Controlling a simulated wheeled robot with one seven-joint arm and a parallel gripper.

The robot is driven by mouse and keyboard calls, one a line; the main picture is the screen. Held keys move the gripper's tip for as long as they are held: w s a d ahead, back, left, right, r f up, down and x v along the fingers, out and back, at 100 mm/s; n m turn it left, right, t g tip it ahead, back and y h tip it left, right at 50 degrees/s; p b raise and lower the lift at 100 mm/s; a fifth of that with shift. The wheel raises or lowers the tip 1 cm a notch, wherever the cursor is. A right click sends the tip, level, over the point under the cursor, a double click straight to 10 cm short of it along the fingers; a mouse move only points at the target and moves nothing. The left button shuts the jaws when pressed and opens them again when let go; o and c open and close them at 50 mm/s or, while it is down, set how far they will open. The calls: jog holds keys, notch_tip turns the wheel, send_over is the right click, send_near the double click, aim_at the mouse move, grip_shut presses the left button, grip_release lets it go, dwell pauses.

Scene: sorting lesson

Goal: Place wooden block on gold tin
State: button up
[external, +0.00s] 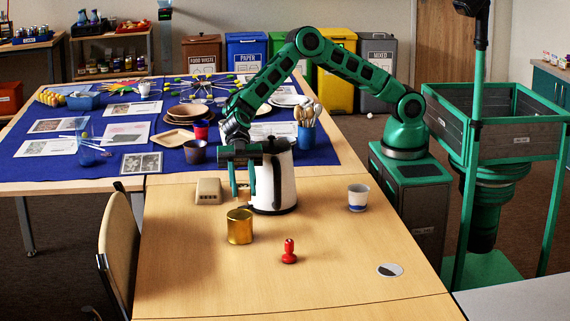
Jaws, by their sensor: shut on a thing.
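The gold tin (239,227) stands upright on the wooden table, near its left-middle part. My gripper (243,189) points down just above and slightly behind the tin in the picture. It is shut on a small wooden block (243,196), which is partly hidden between the fingers. The block looks close above the tin's top; I cannot tell whether they touch.
A white and black kettle (282,185) stands right beside my gripper. A beige box (208,191) is to the left. The front left table is clear.

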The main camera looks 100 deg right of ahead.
aim_at(239, 214)
jog(key=shift+w+d+f, duration=0.5)
jog(key=shift+w+f, duration=0.15)
jog(key=shift+w, duration=0.1)
jog(key=shift+f, duration=1.85)
jog(key=shift+f, duration=0.1)
jog(key=o, duration=1)
jog(key=v, duration=0.3)
notch_tip(239, 214, up, 7)
jog(key=shift+r, duration=0.1)
